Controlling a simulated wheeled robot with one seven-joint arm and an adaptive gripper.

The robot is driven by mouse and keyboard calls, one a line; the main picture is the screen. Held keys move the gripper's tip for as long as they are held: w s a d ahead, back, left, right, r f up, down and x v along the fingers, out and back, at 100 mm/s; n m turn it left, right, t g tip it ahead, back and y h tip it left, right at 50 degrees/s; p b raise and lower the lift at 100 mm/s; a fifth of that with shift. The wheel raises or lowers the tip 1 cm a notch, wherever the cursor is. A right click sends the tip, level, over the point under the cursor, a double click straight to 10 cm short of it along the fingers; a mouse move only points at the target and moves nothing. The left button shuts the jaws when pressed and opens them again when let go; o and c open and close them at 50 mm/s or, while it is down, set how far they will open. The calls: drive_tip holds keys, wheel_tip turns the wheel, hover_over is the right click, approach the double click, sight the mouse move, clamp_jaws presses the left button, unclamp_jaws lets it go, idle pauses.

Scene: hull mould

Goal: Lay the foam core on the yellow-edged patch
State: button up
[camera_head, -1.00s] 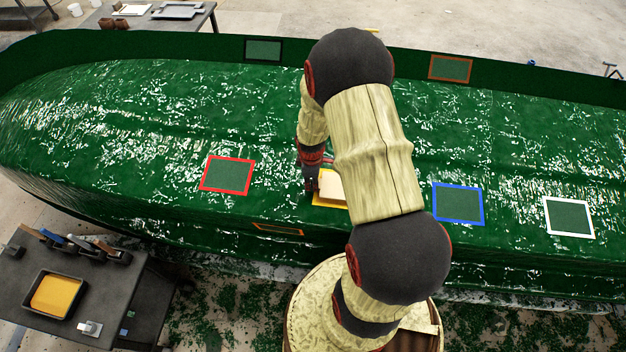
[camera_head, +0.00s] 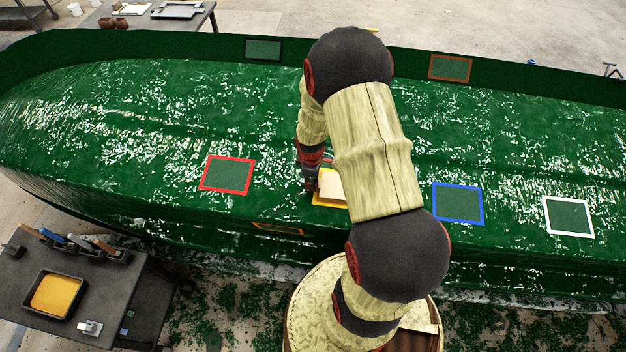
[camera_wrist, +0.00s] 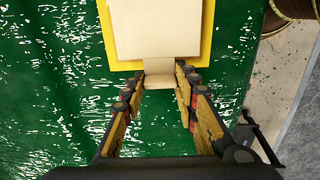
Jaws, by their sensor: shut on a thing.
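The foam core (camera_wrist: 157,28) is a flat cream sheet with a narrow tab at its near edge. In the wrist view it lies over the yellow-edged patch (camera_wrist: 122,66), with a yellow border showing at its left, right and near sides. My gripper (camera_wrist: 160,78) is shut on the tab. In the head view the foam core (camera_head: 331,186) and the yellow edge (camera_head: 322,201) are partly hidden behind my arm. My gripper (camera_head: 311,186) is at their left side. Whether the sheet touches the patch all over, I cannot tell.
The green hull mould (camera_head: 120,120) carries other framed patches: red (camera_head: 227,175), blue (camera_head: 457,204), white (camera_head: 569,216) and orange (camera_head: 450,68). A dark bench (camera_head: 110,290) with a yellow-filled tray (camera_head: 54,296) and several tools stands at the lower left.

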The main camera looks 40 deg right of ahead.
drive_tip(key=shift+f, duration=0.45)
idle(0.4)
drive_tip(key=o, duration=1.1)
drive_tip(key=o, duration=0.4)
drive_tip(key=shift+o, duration=1.2)
drive_tip(key=shift+s+a+r+p, duration=0.1)
drive_tip(key=shift+r+p, duration=0.75)
drive_tip(key=shift+r, duration=0.3)
drive_tip(key=shift+s+a+r+p, duration=0.1)
drive_tip(key=shift+a+r+p, duration=0.05)
drive_tip(key=shift+r+p, duration=0.9)
drive_tip(key=shift+s+a+r+p, duration=0.1)
drive_tip(key=shift+r+p, duration=0.55)
drive_tip(key=shift+r, duration=0.65)
